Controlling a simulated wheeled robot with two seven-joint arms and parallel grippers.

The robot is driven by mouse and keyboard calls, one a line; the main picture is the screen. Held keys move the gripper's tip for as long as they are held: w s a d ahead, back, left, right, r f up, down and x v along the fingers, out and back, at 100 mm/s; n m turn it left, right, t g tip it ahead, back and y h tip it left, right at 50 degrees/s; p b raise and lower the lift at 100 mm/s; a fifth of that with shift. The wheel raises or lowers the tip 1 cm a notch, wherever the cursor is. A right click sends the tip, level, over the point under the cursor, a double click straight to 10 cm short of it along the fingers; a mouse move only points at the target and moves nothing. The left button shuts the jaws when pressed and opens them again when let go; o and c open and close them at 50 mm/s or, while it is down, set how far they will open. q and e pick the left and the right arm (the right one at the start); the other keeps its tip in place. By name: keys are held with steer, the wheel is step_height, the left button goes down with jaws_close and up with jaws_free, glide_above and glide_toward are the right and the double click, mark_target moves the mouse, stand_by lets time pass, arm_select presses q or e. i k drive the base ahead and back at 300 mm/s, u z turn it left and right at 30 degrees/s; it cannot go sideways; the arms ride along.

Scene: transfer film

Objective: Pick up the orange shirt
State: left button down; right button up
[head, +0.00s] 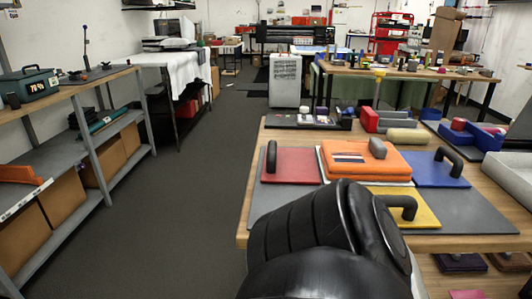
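The orange shirt (388,165) appears as a flat, folded orange stack on the wooden table (480,243) at the right. It has pale and dark stripes on its left part. A grey rounded piece (376,148) stands at its back edge; I cannot tell whether it rests on the shirt. Neither of my grippers is in view. A large black segmented form, which looks like part of my arm, fills the lower middle and hides the table's front left area.
Around the shirt lie a red panel (296,166), a blue panel (428,174) and a yellow panel (418,212), each with a black arched handle. Coloured blocks stand behind. A shelf with a toolbox (30,86) lines the left. The grey floor (205,190) between is clear.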

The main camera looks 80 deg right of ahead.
mark_target(375, 161)
steer(key=u, duration=0.05)
steer(key=k, duration=0.9)
steer(key=z, duration=0.3)
